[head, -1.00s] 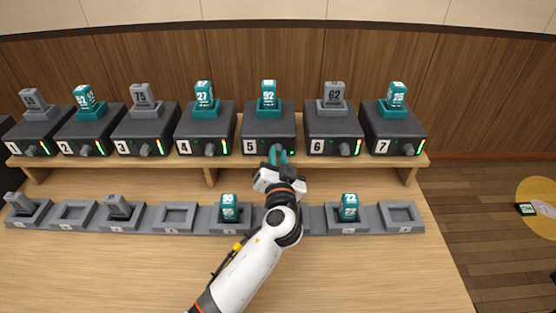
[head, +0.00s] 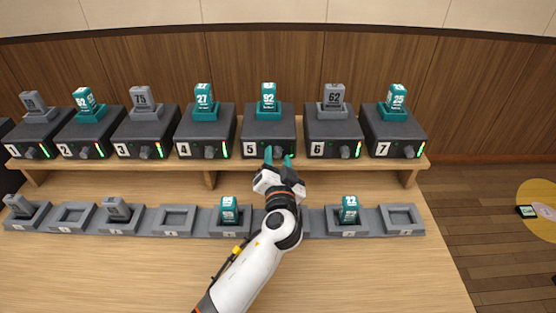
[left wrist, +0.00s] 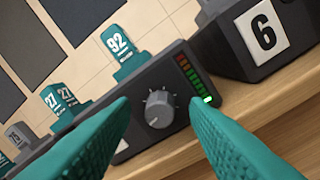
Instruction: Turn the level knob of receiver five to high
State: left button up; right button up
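Receiver five (head: 268,131) is a dark box on the wooden shelf, with a teal unit marked 92 in its top; it also shows in the left wrist view (left wrist: 130,92). Its grey round level knob (left wrist: 158,108) is on the front face. A pale mark on the knob faces the lower left of the tilted wrist picture. The level meter (left wrist: 193,78) beside it has green lit only at its bottom end. My left gripper (head: 279,157) is open in front of the knob, its teal fingers on either side of it in the wrist view, with nothing held. My right gripper is out of view.
Receiver four (head: 205,130) and receiver six (head: 333,131) stand close on either side. The shelf edge (left wrist: 190,150) runs just below the knob. A row of grey charging trays (head: 175,219) lies below on the table, some holding units.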

pick_arm(q)
jog(key=s+b, duration=0.1)
jog(key=s, duration=1.1)
jog(key=shift+d+f+b, duration=0.2)
jog(key=shift+d+b, duration=0.05)
jog(key=shift+b, duration=0.05)
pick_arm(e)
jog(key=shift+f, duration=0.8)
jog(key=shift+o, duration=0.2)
